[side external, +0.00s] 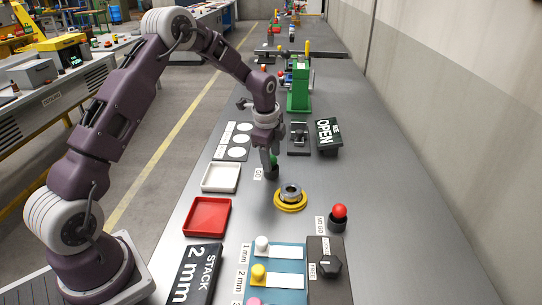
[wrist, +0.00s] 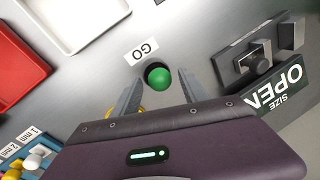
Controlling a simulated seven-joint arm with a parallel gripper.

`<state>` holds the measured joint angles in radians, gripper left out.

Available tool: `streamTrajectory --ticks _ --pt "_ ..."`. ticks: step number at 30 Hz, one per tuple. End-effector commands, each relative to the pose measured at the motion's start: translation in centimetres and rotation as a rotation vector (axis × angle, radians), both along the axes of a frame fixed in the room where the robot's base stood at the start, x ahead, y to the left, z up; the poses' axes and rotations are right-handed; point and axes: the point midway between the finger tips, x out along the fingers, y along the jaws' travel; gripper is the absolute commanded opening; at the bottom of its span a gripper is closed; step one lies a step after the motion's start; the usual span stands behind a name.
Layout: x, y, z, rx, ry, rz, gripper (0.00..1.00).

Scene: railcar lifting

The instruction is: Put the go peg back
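The go peg, with a green ball top (wrist: 158,76), sits upright in a dark round holder (side external: 271,173) beside the GO label (wrist: 142,50). My gripper (wrist: 159,80) is over it, its two fingers apart on either side of the ball. A gap shows between each finger and the ball in the wrist view. In the side view my gripper (side external: 271,158) points down at the holder and partly hides the green ball. The peg's shaft is hidden.
A metal ring (side external: 290,192) sits on a yellow base close by. The red-topped NO GO peg (side external: 339,211) stands in its holder further right. A white tray (side external: 221,178) and red tray (side external: 207,217) lie left. The OPEN sign (side external: 327,134) and a green device (side external: 299,90) stand behind.

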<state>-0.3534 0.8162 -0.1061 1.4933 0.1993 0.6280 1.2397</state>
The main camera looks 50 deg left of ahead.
Motion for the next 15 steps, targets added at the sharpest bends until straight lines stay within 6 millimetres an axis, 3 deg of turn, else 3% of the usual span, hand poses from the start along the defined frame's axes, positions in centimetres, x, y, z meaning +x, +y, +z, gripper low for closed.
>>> streamTrajectory --ticks 5,15 --pt "0.0 0.0 0.7 0.001 -0.002 0.001 0.52" --pt "-1.7 -0.9 9.2 0.002 -0.005 -0.001 0.52"
